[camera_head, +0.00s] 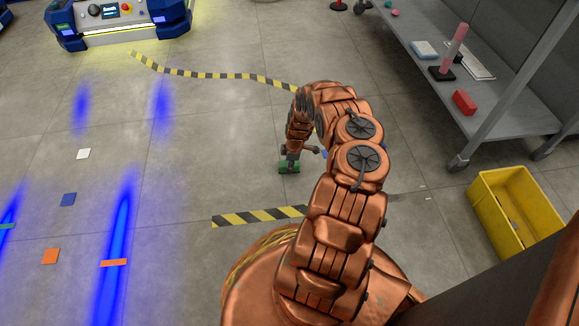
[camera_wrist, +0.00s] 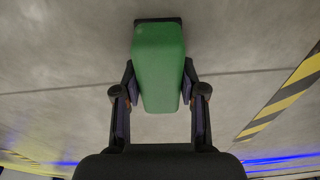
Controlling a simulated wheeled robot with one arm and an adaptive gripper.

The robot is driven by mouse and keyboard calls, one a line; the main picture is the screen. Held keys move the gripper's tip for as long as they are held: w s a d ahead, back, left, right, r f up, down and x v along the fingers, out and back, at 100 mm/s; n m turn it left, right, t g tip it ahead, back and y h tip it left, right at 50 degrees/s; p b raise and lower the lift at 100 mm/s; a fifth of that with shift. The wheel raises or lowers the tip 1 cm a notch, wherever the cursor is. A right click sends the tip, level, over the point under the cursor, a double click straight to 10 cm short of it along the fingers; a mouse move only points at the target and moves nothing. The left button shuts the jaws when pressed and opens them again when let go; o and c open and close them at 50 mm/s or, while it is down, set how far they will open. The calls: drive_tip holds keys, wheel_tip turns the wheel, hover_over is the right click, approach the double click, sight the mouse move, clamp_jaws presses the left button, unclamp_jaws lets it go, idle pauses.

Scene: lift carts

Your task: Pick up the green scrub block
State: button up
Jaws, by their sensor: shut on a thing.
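The green scrub block (camera_wrist: 158,65) fills the upper middle of the wrist view, a green block with a dark strip at its far end. My gripper (camera_wrist: 159,88) has one finger on each side of it and is shut on it. In the head view the block (camera_head: 289,167) shows as a small green shape at the end of my arm, below my gripper (camera_head: 291,157). I cannot tell from these frames whether the block touches the floor or is just above it.
A yellow bin (camera_head: 515,212) stands at the right. A grey shelf cart (camera_head: 495,115) at the upper right carries a red block (camera_head: 464,102) and other items. A blue machine (camera_head: 118,22) stands at the upper left. Flat coloured squares lie on the floor at left.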

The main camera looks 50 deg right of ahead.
drive_tip(key=shift+r+b, duration=0.15)
drive_tip(key=shift+b, duration=0.25)
wheel_tip(320, 180, up, 4)
drive_tip(key=p, duration=0.3)
drive_tip(key=shift+r, duration=0.15)
drive_tip(key=s+a+p, duration=0.2)
drive_tip(key=s+p, duration=0.1)
drive_tip(key=s, duration=0.1)
drive_tip(key=s+a+p, duration=0.3)
drive_tip(key=s+a+r+p, duration=0.1)
drive_tip(key=s+a+p, duration=0.2)
drive_tip(key=s, duration=0.1)
drive_tip(key=shift+s+a+p, duration=0.25)
drive_tip(key=shift+s+p, duration=0.05)
drive_tip(key=shift+p, duration=0.1)
drive_tip(key=shift+s+a+f+p, duration=0.1)
drive_tip(key=shift+s+a+p, duration=0.25)
drive_tip(key=shift+s+a, duration=0.25)
drive_tip(key=shift+d, duration=0.1)
